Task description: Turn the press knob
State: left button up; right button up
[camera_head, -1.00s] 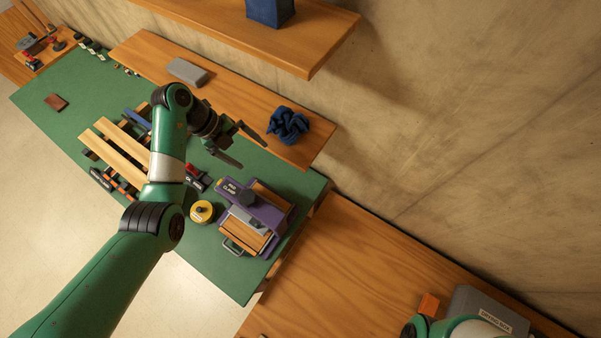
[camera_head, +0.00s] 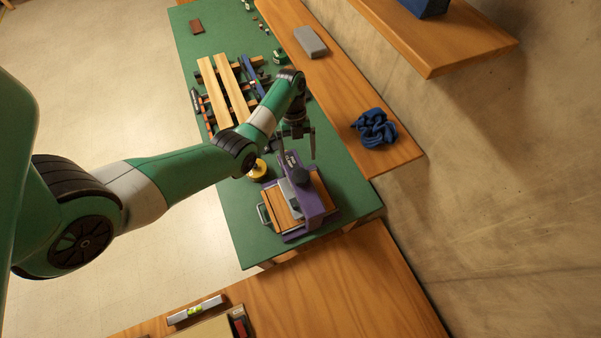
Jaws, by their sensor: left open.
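The purple press (camera_head: 315,205) stands on the green bench top, with wooden boards and a grey block in its frame. Its black round knob (camera_head: 300,175) shows on top. My left gripper (camera_head: 298,152) is open, its two dark fingers apart and pointing toward the knob from just behind it in the picture. The fingers look empty; I cannot tell how high they are above the knob. A label on the press is partly hidden by the gripper. My right gripper is out of view.
A yellow round object (camera_head: 258,170) sits left of the press, partly behind my arm. Wooden slats (camera_head: 228,88) lie on a rack further back. A blue cloth (camera_head: 375,129) lies on the wooden ledge (camera_head: 345,90). A spirit level (camera_head: 195,310) lies on the front wooden table.

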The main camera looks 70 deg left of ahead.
aim_at(300, 175)
pick_arm(q)
jog(key=b+x, duration=0.1)
jog(key=x, duration=0.6)
jog(key=shift+d+f, duration=0.15)
jog(key=shift+f, duration=0.15)
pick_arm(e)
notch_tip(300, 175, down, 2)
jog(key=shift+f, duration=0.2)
